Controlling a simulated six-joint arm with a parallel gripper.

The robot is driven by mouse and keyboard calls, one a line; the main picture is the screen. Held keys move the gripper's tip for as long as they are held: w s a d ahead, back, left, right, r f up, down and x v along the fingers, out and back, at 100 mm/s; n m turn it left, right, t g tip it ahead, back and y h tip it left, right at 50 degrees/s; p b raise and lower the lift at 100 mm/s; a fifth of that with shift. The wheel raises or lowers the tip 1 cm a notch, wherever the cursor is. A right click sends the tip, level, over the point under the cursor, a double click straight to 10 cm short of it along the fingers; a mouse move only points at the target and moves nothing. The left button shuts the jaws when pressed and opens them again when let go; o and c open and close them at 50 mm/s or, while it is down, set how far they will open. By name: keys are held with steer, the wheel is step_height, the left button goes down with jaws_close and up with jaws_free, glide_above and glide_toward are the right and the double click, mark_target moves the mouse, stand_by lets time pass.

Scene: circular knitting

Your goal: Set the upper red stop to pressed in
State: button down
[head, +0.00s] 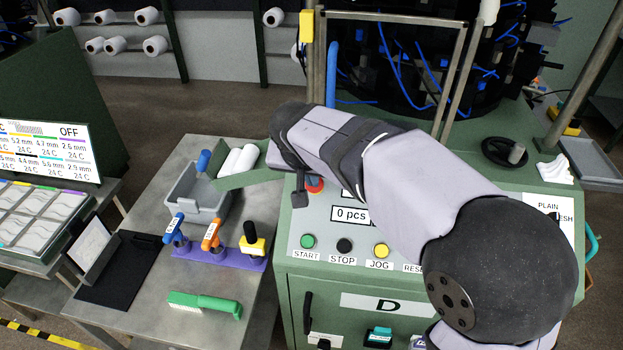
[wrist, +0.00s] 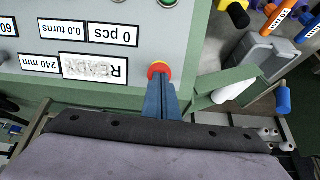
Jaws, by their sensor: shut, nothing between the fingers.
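The upper red stop (head: 316,186) is a red button on the upper left of the green machine's control panel, partly hidden by my arm in the head view. In the head view my gripper (head: 299,199) is beside the stop's left edge.
Below the stop are the START button (head: 308,241), STOP button (head: 344,246) and yellow JOG button (head: 381,250). A display reading "0 pcs" (head: 350,214) is near my arm. A side table with a grey bin (head: 205,208) and tools stands left. A metal frame (head: 455,75) rises behind my arm.

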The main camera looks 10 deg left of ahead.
steer(key=shift+s+d+f, duration=0.1)
steer(key=shift+d+f, duration=0.05)
steer(key=shift+f, duration=0.3)
steer(key=v, duration=1.4)
steer(key=shift+r+b, duration=0.45)
steer(key=shift+r, duration=0.05)
